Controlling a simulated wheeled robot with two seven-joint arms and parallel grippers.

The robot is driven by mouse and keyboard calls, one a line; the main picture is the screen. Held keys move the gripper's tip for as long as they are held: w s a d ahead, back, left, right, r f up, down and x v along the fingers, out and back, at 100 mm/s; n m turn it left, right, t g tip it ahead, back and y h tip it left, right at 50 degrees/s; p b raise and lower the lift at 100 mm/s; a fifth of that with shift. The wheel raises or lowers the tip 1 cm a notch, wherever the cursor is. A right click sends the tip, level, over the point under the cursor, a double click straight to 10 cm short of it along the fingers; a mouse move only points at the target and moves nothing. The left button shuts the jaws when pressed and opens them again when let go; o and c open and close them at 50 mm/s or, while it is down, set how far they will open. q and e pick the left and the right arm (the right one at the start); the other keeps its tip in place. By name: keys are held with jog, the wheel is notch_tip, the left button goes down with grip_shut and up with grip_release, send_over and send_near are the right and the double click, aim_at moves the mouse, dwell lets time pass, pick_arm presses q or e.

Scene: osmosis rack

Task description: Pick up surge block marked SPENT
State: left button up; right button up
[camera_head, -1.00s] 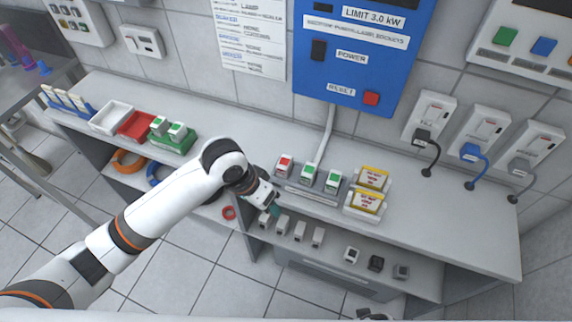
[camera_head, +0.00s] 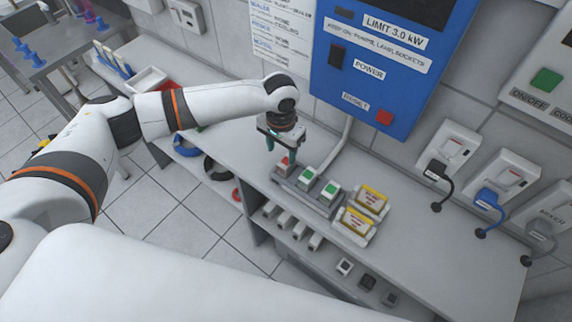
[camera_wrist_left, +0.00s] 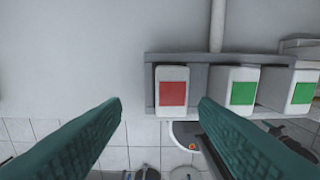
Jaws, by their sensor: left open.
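A white block with a red label (camera_head: 283,166) stands at the left end of a grey rack (camera_head: 299,198) on the bench. No word is readable on it. Two like blocks with green labels (camera_head: 308,176) (camera_head: 329,193) stand to its right in the same rack. My left gripper (camera_head: 278,149) points down close above the red-labelled block. In the left wrist view its teal fingers (camera_wrist_left: 160,108) are open and empty, with the red-labelled block (camera_wrist_left: 172,92) showing between them, farther off. My right gripper is not in view.
Two holders with yellow-edged cards (camera_head: 370,201) (camera_head: 356,226) stand right of the rack. A blue power panel (camera_head: 375,60) and a grey conduit (camera_head: 340,143) are behind it. Wall sockets with plugs (camera_head: 437,171) are at the right. Small grey blocks (camera_head: 284,220) sit on the lower shelf.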

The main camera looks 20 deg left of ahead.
aim_at(287, 161)
pick_arm(q)
jog(key=shift+w+d+f+p, duration=0.15)
jog(key=shift+d+f+p, duration=0.25)
jog(key=shift+d+f, duration=0.3)
jog(key=f, duration=0.1)
jog(key=f+p, duration=0.1)
jog(key=f, duration=0.1)
jog(key=shift+s+a+f, duration=0.15)
jog(key=shift+s+f, duration=0.05)
jog(key=shift+w+f, duration=0.1)
jog(key=shift+f, duration=0.25)
jog(key=shift+d, duration=0.2)
jog(key=shift+c, duration=0.7)
jog(key=shift+a, duration=0.1)
jog(key=c, duration=0.9)
jog(key=shift+c, duration=0.4)
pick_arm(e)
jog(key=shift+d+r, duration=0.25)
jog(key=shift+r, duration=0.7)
pick_arm(q)
jog(key=shift+r, duration=0.1)
